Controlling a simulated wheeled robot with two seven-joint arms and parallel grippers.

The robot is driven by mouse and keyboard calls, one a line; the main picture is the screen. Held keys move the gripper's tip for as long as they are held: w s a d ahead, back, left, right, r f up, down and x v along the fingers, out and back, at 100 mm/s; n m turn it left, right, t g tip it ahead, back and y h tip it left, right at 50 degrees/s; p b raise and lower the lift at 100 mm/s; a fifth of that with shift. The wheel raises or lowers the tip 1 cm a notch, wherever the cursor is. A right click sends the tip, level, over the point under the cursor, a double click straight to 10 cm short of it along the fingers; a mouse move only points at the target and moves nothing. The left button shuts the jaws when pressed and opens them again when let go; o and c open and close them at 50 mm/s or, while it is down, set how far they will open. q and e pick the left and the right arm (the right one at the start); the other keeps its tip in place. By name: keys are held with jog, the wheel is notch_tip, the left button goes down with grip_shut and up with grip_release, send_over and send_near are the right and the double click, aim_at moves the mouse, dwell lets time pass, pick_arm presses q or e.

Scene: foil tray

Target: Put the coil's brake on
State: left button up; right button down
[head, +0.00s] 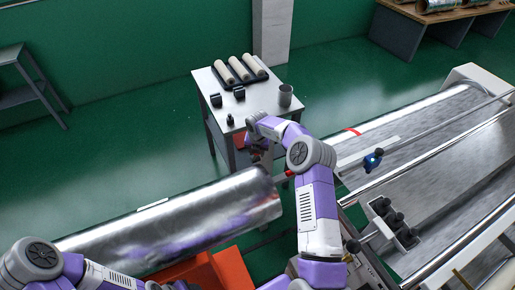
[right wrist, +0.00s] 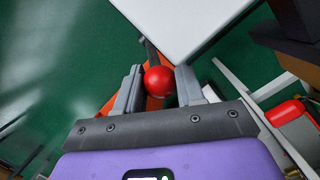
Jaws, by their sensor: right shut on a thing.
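The coil (head: 175,225) is a large shiny foil roll lying at lower left in the head view, above an orange-red stand (head: 232,268). My right gripper (head: 256,153) is beyond the coil's right end, by the small table. In the right wrist view, my right gripper (right wrist: 158,85) is shut on a red ball knob (right wrist: 160,82) at the end of a dark lever (right wrist: 150,50). The knob sits between the two fingers. The lever's pivot is hidden. My left arm shows at the lower left, but its gripper is out of view.
A small table (head: 262,101) at the back holds several pale rolls on a dark tray (head: 262,76), small dark blocks and a grey cup (head: 285,95). A long metal machine bed (head: 430,140) fills the right side. Green floor lies open at left.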

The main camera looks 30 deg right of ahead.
jog(key=shift+d, duration=0.1)
jog(key=c, duration=0.7)
grip_release()
jog(key=shift+s+a+r, duration=0.1)
jog(key=shift+s+r, duration=0.1)
jog(key=shift+r, duration=1.05)
jog(key=shift+s+a+r, duration=0.15)
jog(key=shift+s+r, duration=0.1)
jog(key=shift+r, duration=0.95)
jog(key=shift+s+a+r, duration=0.1)
jog(key=shift+s+r, duration=0.1)
jog(key=shift+r, duration=1.05)
jog(key=shift+c, duration=0.4)
